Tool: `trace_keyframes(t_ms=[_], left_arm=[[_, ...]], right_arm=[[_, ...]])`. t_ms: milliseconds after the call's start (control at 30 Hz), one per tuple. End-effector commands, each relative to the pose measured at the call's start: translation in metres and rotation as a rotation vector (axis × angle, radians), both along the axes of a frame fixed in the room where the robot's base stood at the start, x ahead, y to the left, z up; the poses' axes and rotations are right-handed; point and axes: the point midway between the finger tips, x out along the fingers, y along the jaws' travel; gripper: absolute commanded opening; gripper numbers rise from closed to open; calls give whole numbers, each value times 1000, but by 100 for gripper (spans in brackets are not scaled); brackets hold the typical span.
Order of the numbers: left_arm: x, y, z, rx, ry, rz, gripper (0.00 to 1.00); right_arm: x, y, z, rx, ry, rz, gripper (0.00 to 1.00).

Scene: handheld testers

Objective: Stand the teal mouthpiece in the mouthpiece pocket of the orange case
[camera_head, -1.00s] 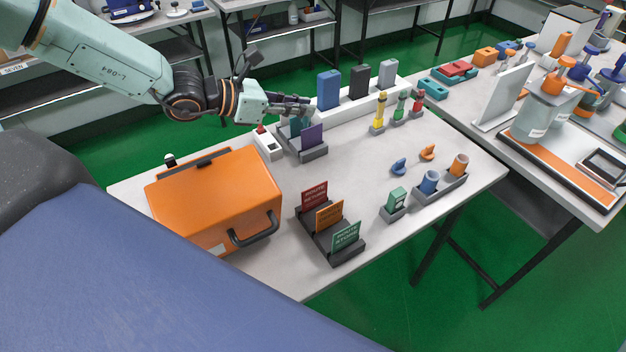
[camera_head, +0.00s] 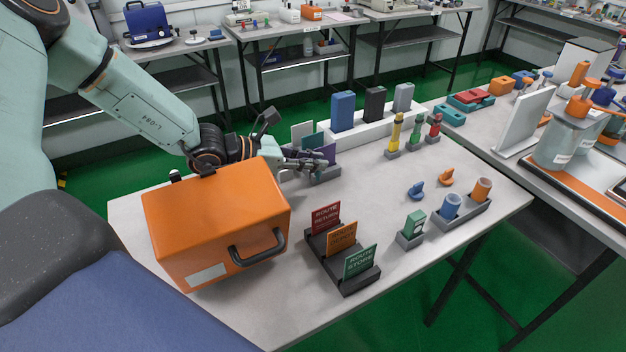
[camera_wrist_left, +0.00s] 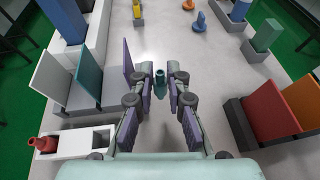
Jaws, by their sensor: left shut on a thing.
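The small teal mouthpiece (camera_wrist_left: 160,84) is between the fingertips of my left gripper (camera_wrist_left: 165,80) in the left wrist view. The fingers are shut on it, and it looks roughly upright. In the head view my left gripper (camera_head: 318,163) is behind and right of the orange case, low near the card rack; I cannot make out the mouthpiece there. The orange case (camera_head: 215,215) stands at the table's left with its dark handle facing front right. Its inside and the mouthpiece pocket are hidden from both views. My right gripper is not in view.
A rack with white, teal and purple (camera_wrist_left: 128,68) cards stands beside my gripper. A white holder (camera_wrist_left: 75,144) with a red piece is near the wrist. A route-card rack (camera_head: 340,258) stands right of the case. The table middle (camera_head: 370,180) is clear.

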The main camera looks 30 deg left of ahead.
Motion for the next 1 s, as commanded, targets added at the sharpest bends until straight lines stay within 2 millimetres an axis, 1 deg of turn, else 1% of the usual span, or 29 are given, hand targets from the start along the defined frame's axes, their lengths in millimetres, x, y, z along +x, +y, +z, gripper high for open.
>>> trace_keyframes(t_ms=[67, 233, 300, 567, 767, 800, 1000], left_arm=[[0, 0, -7, 1, 0, -1, 4], [-1, 0, -32, 2, 3, -1, 4], [0, 0, -38, 2, 1, -1, 4], [0, 0, -36, 1, -1, 0, 4], [0, 0, -41, 0, -1, 0, 4], [0, 0, -41, 0, -1, 0, 16], [0, 0, -40, 1, -1, 0, 33]], right_arm=[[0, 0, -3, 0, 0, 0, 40], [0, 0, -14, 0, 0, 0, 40], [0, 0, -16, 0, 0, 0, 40], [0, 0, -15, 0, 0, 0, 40], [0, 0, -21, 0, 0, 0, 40], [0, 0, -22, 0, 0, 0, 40], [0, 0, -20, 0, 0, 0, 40]])
